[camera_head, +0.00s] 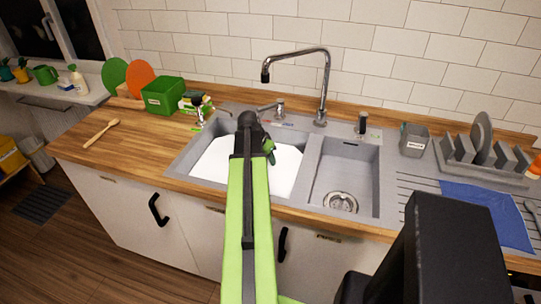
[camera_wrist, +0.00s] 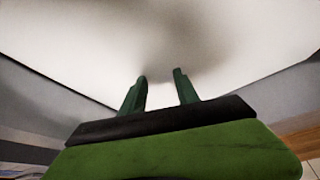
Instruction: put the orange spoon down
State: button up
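I see no orange spoon in either view. A light wooden spoon (camera_head: 101,133) lies on the left part of the wooden counter (camera_head: 75,145), away from my gripper. My gripper (camera_head: 270,152) is over the left sink basin, partly hidden behind my own arm in the head view. In the wrist view my gripper (camera_wrist: 160,80) has its two green fingers apart, with nothing between them. They point at a plain white surface in the left basin (camera_wrist: 230,45), with a soft shadow on it. I cannot tell whether the fingertips touch it.
A tall tap (camera_head: 322,85) stands behind the sink. The right basin (camera_head: 345,175) is empty. A dish rack (camera_head: 485,155) and a blue cloth (camera_head: 485,212) are at the right. A green box (camera_head: 163,96) stands at the back left. The front left counter is mostly clear.

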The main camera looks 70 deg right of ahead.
jog(key=p+v, duration=0.4)
jog(key=v, duration=0.2)
jog(key=shift+r, duration=0.3)
jog(key=shift+w, duration=0.1)
